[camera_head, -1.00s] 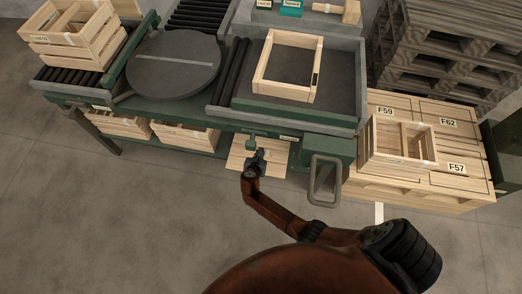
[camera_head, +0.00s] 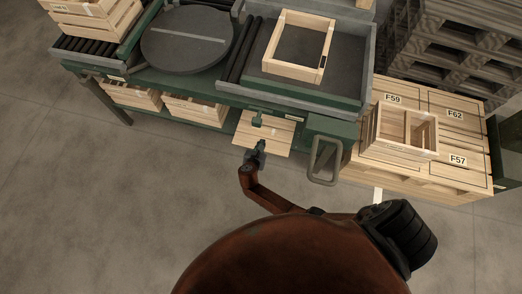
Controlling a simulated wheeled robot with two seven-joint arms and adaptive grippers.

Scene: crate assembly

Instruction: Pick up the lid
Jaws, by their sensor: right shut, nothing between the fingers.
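A flat pale wooden panel (camera_head: 270,138), which looks like the lid, shows below the front edge of the green workbench. My right gripper (camera_head: 257,148) is shut and empty. It overlaps the panel's near edge in the picture; I cannot tell whether they touch. A green fitting (camera_head: 257,119) of the bench covers part of the panel's upper side. My left gripper is not in view.
An open wooden frame (camera_head: 268,66) lies on the workbench, right of a round dark turntable (camera_head: 185,50). Crates (camera_head: 195,109) sit under the bench. A divided wooden box (camera_head: 398,147) stands on larger crates at the right. A grey-green handle loop (camera_head: 315,172) sticks out nearby.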

